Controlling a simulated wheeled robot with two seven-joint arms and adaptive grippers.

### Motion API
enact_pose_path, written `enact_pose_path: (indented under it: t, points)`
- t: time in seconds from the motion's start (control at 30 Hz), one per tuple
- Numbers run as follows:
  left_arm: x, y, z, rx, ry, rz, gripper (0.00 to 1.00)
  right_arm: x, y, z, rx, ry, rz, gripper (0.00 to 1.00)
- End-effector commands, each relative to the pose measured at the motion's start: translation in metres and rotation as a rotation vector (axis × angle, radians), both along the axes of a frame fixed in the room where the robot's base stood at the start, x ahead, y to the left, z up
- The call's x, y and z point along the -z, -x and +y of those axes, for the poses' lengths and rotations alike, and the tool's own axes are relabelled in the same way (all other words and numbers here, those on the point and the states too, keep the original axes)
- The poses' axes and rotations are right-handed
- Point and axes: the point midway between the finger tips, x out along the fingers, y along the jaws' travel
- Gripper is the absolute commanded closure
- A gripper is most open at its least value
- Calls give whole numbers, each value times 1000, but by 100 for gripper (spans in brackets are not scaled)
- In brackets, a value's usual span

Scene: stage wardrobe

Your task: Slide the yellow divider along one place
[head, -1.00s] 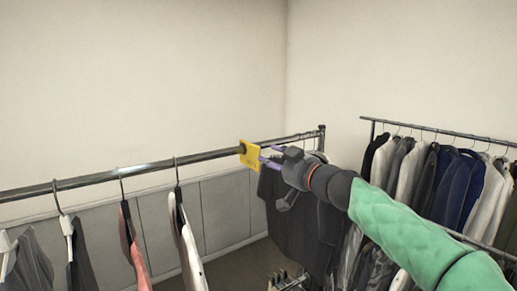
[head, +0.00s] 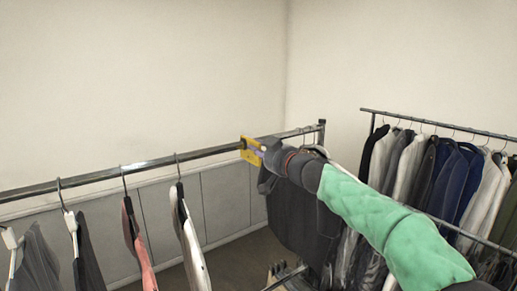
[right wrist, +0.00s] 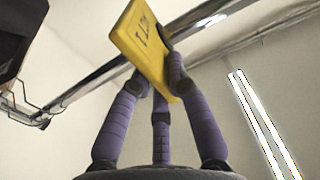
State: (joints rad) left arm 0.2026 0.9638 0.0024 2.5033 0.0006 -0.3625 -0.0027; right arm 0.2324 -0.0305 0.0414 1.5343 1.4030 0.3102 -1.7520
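The yellow divider (head: 247,155) hangs on the metal rail (head: 150,163), between the spaced hangers on the left and the dark garments (head: 300,215) near the rail's far end. My right gripper (head: 262,149) is at the divider and hides part of it. In the right wrist view the divider (right wrist: 140,40) shows dark lettering, and the purple fingers (right wrist: 158,78) close in on both its faces at the lower edge. The gripper looks shut on it. My left gripper is in neither view.
Several garments on hangers (head: 178,170) hang along the left of the rail, with a bare stretch between the nearest hanger and the divider. A second rack (head: 440,126) full of jackets stands at the right. Walls are behind.

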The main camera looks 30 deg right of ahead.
Motion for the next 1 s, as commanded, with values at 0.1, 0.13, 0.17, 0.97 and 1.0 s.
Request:
enact_pose_path:
  t: [0.1,0.13,0.17,0.97,1.0]
  points:
    - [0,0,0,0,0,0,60,0,0,0,0,0,0,100]
    - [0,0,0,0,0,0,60,0,0,0,0,0,0,100]
    - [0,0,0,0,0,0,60,0,0,0,0,0,0,100]
    - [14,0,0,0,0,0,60,1,10,137,-5,0,6,100]
    - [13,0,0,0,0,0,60,0,11,142,-4,1,5,100]
